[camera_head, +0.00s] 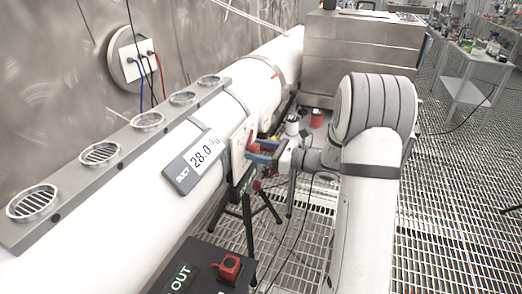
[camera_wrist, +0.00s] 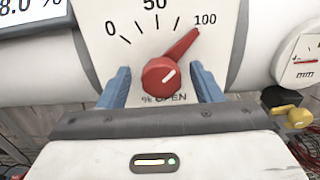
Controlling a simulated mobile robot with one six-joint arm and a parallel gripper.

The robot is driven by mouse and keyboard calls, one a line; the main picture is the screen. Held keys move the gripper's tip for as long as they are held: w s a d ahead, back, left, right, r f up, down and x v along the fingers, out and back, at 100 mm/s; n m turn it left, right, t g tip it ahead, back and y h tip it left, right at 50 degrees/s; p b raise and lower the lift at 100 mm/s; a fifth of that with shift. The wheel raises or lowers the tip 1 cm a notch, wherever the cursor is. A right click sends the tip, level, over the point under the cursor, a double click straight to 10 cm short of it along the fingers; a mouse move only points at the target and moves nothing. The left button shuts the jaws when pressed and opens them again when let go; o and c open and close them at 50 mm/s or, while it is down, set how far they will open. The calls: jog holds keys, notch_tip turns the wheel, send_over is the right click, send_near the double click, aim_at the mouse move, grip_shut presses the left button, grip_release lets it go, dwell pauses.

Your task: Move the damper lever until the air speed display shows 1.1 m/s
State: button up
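The red damper lever (camera_wrist: 170,70) sits on a white dial plate (camera_wrist: 112,40) marked 0, 50, 100 and "% OPEN". Its tip points up and right, close to the 100 mark. My gripper (camera_wrist: 160,78) is open, with one blue finger on each side of the lever's round hub and a gap on both sides. In the head view my gripper (camera_head: 262,151) is at the plate on the duct. A grey display marked "DUCT" (camera_head: 181,177) reads 28.0 with a percent sign; part of this display (camera_wrist: 30,12) shows in the wrist view. No m/s reading is legible.
The white duct (camera_head: 150,165) runs diagonally, with a grey rail of round vents (camera_head: 122,135) along it. A round gauge (camera_wrist: 303,60) is right of the dial. A black box with a red switch (camera_head: 230,267) stands in front. Cables hang near my arm.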

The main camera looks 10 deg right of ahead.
jog(key=c, duration=0.9)
jog(key=shift+f+n+b, duration=0.15)
jog(key=shift+n+b, duration=0.25)
jog(key=shift+b, duration=0.2)
jog(key=n+b, duration=0.1)
jog(key=b, duration=0.1)
jog(key=shift+f+n+b, duration=0.15)
jog(key=shift+n+b, duration=0.15)
jog(key=shift+n, duration=0.1)
jog(key=n+b, duration=0.2)
jog(key=b, duration=0.1)
jog(key=shift+s+a+n, duration=0.1)
jog(key=shift+n, duration=0.2)
jog(key=shift+n+b, duration=0.6)
jog(key=shift+b, duration=0.35)
jog(key=shift+r, duration=0.2)
jog(key=o, duration=1)
jog(key=shift+c, duration=0.2)
